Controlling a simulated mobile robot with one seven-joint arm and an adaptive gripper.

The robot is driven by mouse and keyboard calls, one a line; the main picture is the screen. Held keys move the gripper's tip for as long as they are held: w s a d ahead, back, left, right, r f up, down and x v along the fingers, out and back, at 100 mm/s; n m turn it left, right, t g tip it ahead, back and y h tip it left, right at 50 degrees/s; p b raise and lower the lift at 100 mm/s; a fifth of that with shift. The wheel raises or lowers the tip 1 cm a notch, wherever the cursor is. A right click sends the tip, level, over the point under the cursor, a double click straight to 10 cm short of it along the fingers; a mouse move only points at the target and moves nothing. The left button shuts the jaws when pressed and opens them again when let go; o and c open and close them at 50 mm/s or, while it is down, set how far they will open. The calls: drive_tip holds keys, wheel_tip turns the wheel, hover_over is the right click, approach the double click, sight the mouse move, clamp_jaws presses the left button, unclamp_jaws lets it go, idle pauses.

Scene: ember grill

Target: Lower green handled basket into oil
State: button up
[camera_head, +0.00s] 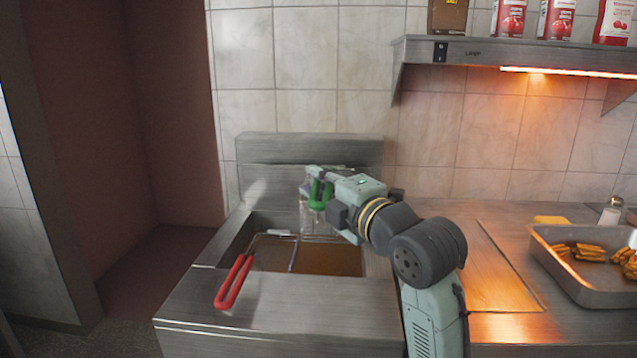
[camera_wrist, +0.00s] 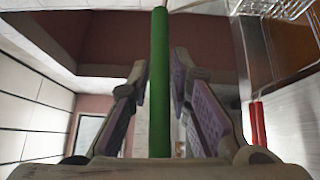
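The green handle (camera_head: 320,193) of the basket is at my gripper (camera_head: 318,184), above the back of the fryer in the head view. In the wrist view the green handle (camera_wrist: 159,85) runs upright between the two fingers of my gripper (camera_wrist: 160,85), with the pads close on both sides. Brown oil (camera_head: 330,260) fills the fryer well below.
A red handle (camera_head: 234,282) sticks out over the fryer's front left edge, its basket in the left of the well; it also shows in the wrist view (camera_wrist: 257,125). A metal tray (camera_head: 567,274) of fries stands on the right. A shelf (camera_head: 500,52) hangs above.

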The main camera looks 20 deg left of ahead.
sight(316, 191)
clamp_jaws()
idle(0.5)
drive_tip(key=shift+r, duration=0.1)
idle(0.4)
drive_tip(key=shift+r+p, duration=1.5)
drive_tip(key=shift+r, duration=0.9)
drive_tip(key=shift+f, duration=0.1)
drive_tip(key=shift+s+d+b, duration=0.15)
drive_tip(key=shift+s+d, duration=0.1)
drive_tip(key=shift+s, duration=0.55)
drive_tip(key=shift+s+d+b, duration=0.15)
drive_tip(key=shift+s+d, duration=0.05)
drive_tip(key=shift+s, duration=0.6)
drive_tip(key=shift+s+d+b, duration=0.15)
drive_tip(key=shift+s+d, duration=0.1)
drive_tip(key=shift+s, duration=0.55)
